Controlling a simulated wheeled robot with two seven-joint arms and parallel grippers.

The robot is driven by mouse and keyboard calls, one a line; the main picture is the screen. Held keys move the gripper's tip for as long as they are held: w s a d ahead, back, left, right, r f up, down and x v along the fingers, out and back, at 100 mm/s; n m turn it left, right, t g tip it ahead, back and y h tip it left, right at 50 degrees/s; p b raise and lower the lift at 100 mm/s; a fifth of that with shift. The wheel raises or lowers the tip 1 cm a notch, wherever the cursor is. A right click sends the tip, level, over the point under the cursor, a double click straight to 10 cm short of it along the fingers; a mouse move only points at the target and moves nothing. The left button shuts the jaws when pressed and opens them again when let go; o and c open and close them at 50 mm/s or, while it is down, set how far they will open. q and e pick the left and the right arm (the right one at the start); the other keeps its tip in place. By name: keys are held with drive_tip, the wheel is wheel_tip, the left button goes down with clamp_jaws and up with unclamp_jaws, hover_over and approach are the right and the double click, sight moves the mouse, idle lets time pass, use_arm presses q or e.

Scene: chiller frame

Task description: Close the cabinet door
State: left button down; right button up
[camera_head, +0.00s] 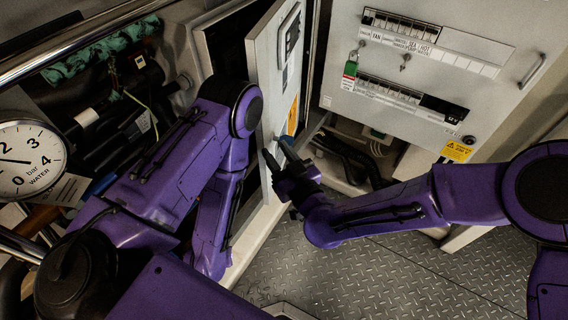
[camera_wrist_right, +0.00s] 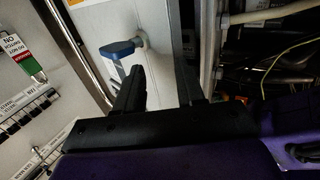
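The white cabinet door (camera_head: 262,60) stands swung open in the head view, seen nearly edge-on, with a dark opening to its left. A blue handle (camera_wrist_right: 120,48) sticks out from a pale panel in the right wrist view; blue also shows at the gripper in the head view. My right gripper (camera_head: 279,158) is at the lower part of the door. In the right wrist view its two black fingers (camera_wrist_right: 162,88) are apart, with the handle just beyond the left finger; contact cannot be told. My left arm lies left of the door, and its gripper is not visible.
A white electrical panel (camera_head: 440,90) with label strips and a green-red tag (camera_head: 349,72) stands on the right. A round gauge (camera_head: 28,158), pipes and cables crowd the left. Cables run below the panel. The metal tread floor (camera_head: 370,280) is clear.

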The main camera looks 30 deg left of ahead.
drive_tip(key=shift+w+f, duration=0.3)
drive_tip(key=shift+w, duration=0.15)
drive_tip(key=shift+s, duration=0.4)
use_arm(q)
wheel_tip(320, 180, down, 2)
drive_tip(key=shift+w+f+b, duration=0.15)
drive_tip(key=shift+b, duration=0.95)
use_arm(e)
drive_tip(key=v, duration=1)
drive_tip(key=shift+w+d, duration=0.2)
drive_tip(key=shift+w, duration=0.1)
